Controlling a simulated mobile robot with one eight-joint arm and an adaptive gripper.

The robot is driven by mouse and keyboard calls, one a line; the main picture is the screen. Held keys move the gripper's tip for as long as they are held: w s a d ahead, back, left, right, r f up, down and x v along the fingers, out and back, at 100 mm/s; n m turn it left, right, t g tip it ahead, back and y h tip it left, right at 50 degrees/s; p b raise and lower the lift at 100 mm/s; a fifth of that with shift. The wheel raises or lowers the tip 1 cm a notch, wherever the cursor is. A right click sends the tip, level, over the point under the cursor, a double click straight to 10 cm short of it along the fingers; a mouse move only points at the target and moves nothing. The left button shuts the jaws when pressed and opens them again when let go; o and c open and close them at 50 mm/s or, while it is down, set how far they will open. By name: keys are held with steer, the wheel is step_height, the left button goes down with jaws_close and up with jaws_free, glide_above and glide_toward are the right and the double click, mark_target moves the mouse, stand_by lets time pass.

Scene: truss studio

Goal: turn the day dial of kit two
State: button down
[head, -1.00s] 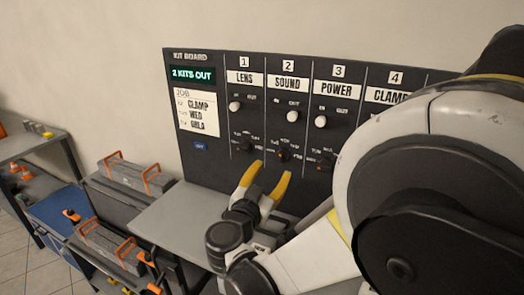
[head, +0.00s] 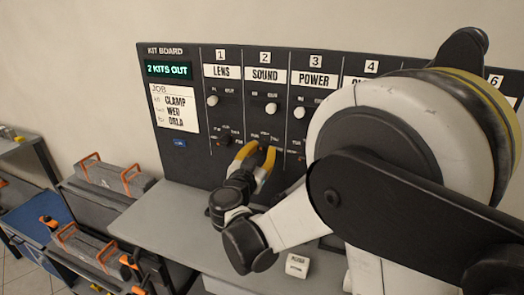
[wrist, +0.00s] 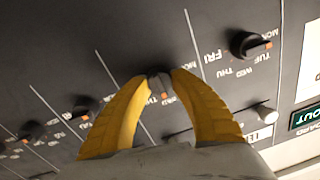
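The day dial of kit two (wrist: 159,85) is a small dark knob with an orange mark, under the SOUND label (head: 265,75). In the wrist view my gripper (wrist: 161,77) has its yellow fingertips on either side of this dial, which fills the gap between them. The orange mark is near lettering that starts "TH"; a finger hides part of the scale. In the head view my gripper (head: 261,147) is at the SOUND column and covers the dial.
The kit board (head: 190,155) carries neighbouring dials, including the LENS dial (wrist: 250,45), and white sliding knobs above, such as the SOUND one (head: 271,107). Its display (head: 168,70) reads "2 KITS OUT". A grey table (head: 165,215) stands below, with a white block (head: 298,266) on it.

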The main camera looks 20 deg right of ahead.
steer(key=shift+n, duration=0.4)
steer(key=n, duration=0.3)
steer(key=shift+n, duration=0.3)
steer(key=n, duration=0.4)
steer(key=shift+a+b, duration=0.1)
steer(key=shift+b, duration=0.3)
steer(key=n, duration=0.4)
steer(key=shift+w+n+g, duration=0.1)
steer(key=shift+n+g, duration=0.2)
steer(key=shift+g, duration=0.1)
steer(key=shift+n+b, duration=0.3)
steer(key=shift+n, duration=1.8)
steer(key=c, duration=1)
jaws_free()
steer(key=shift+c, duration=0.2)
